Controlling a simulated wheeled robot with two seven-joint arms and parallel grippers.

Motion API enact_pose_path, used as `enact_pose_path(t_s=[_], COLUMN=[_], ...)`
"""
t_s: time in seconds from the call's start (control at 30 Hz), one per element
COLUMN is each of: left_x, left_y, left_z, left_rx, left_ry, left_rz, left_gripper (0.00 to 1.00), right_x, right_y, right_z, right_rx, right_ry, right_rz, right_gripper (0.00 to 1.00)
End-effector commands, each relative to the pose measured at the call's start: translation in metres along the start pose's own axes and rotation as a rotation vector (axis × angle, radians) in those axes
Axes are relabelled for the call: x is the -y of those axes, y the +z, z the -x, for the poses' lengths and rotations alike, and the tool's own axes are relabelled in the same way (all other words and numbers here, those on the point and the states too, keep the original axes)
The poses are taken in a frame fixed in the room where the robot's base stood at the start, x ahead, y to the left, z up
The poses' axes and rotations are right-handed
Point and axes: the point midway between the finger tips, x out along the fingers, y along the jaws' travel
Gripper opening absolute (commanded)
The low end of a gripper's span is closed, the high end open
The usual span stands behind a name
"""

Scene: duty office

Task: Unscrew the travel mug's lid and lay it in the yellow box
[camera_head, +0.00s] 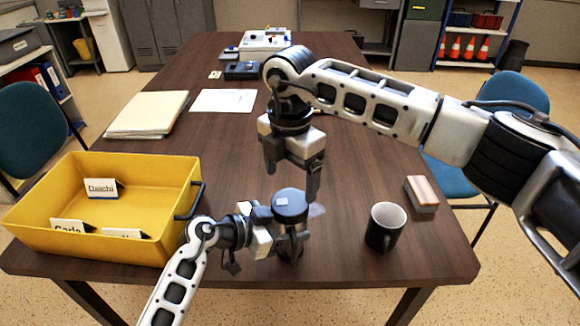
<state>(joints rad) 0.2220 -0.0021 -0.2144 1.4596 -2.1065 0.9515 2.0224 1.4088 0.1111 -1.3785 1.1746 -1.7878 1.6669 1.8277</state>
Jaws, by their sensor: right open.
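The travel mug (289,251) stands on the brown table in front of me, mostly hidden behind my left gripper. Its round dark blue-grey lid (291,204) is on top, with a small light patch. My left gripper (281,242) comes in from the left and is shut on the mug's body below the lid. My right gripper (292,178) points down just above and behind the lid, its fingers apart and empty. The yellow box (103,246) is at the left of the table, with several white name cards inside and a dark handle on its right side.
A black mug (384,227) stands to the right, with a wood-topped block (422,194) behind it. A folder stack (147,114) and a paper sheet (223,100) lie farther back on the left. The table (345,161) is clear between the lid and the block.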

Motion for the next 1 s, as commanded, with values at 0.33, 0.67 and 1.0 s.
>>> enact_pose_path(t_s=[0.33, 0.67, 1.0], left_x=[0.000, 0.000, 0.000], left_y=[0.000, 0.000, 0.000], left_z=[0.000, 0.000, 0.000], left_rx=[0.001, 0.000, 0.000], left_ry=[0.000, 0.000, 0.000], left_rz=[0.000, 0.000, 0.000], left_gripper=[0.00, 0.00, 0.00], right_x=[0.000, 0.000, 0.000], right_y=[0.000, 0.000, 0.000], right_z=[-0.053, -0.065, -0.065], right_rx=[-0.002, 0.000, 0.000], right_ry=[-0.002, 0.000, 0.000], right_rz=[0.003, 0.004, 0.004], right_gripper=[0.85, 0.85, 0.40])
